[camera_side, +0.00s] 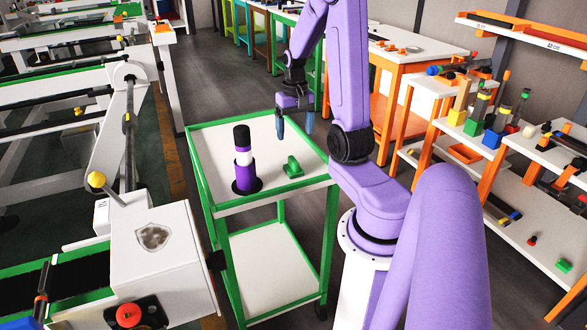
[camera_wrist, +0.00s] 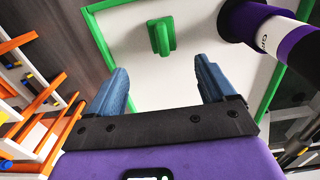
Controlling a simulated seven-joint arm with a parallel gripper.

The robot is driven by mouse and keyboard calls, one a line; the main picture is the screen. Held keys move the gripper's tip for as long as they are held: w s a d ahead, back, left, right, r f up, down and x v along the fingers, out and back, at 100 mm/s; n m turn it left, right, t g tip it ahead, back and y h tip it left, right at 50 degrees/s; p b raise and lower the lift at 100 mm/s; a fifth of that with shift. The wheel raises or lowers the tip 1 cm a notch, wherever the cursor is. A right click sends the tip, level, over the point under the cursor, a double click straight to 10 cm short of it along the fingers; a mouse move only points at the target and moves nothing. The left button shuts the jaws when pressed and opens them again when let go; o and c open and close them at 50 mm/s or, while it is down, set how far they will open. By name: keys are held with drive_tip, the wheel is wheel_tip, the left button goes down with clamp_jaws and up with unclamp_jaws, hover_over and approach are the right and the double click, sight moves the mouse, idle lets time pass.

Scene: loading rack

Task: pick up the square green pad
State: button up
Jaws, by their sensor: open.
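The green pad (camera_side: 292,166) lies on the white top of a green-edged cart (camera_side: 222,145), with a raised part on it. In the wrist view the green pad (camera_wrist: 161,36) is near the top middle, beyond the fingertips. My gripper (camera_side: 295,122) is open and empty above the cart, behind the pad in the side view. Its two blue fingers (camera_wrist: 160,82) stand wide apart in the wrist view, with bare cart top between them. The fingers do not touch the pad.
A purple, white and black cylinder (camera_side: 244,165) stands upright on the cart, left of the pad. It also shows in the wrist view (camera_wrist: 272,35) at upper right. Shelves with parts (camera_side: 500,130) are at right, a conveyor machine (camera_side: 150,240) at left. The front cart top is clear.

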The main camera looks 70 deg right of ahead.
sight(293, 159)
wheel_tip(293, 159, down, 7)
drive_tip(key=shift+r, duration=0.1)
drive_tip(key=shift+w+a+f, duration=0.1)
drive_tip(key=shift+f, duration=1.25)
drive_tip(key=shift+w+a+f, duration=0.1)
drive_tip(key=shift+f, duration=1.25)
drive_tip(key=c, duration=1.1)
drive_tip(key=shift+c, duration=0.2)
drive_tip(key=shift+r, duration=0.1)
wheel_tip(293, 159, up, 10)
